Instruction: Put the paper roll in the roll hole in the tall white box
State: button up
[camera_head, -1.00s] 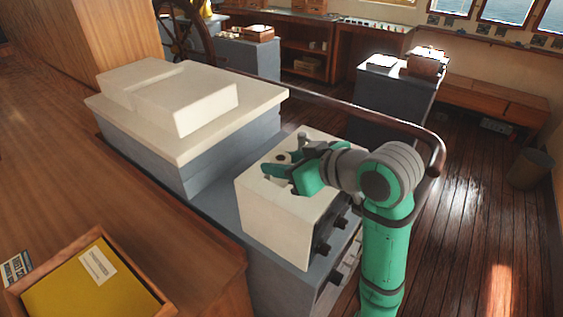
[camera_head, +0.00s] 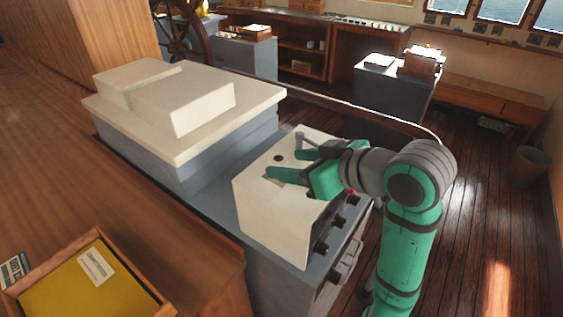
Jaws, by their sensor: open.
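The tall white box (camera_head: 262,204) stands on a grey cabinet in the middle of the view. In its top face is a small dark round spot (camera_head: 278,157). I cannot tell whether this is the empty roll hole or the dark core of the paper roll sitting in it. No paper roll stands out clearly elsewhere. My gripper (camera_head: 283,165) is open just above the box top, its green fingers pointing left. The gripper hides the right part of the box top.
A low white-topped console (camera_head: 190,105) stands close to the left of the box. A wooden tray (camera_head: 150,296) with a yellow bottom is at the front left.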

jog(key=v, duration=0.7)
jog(key=shift+s+d+r, duration=0.15)
jog(key=shift+s, duration=0.05)
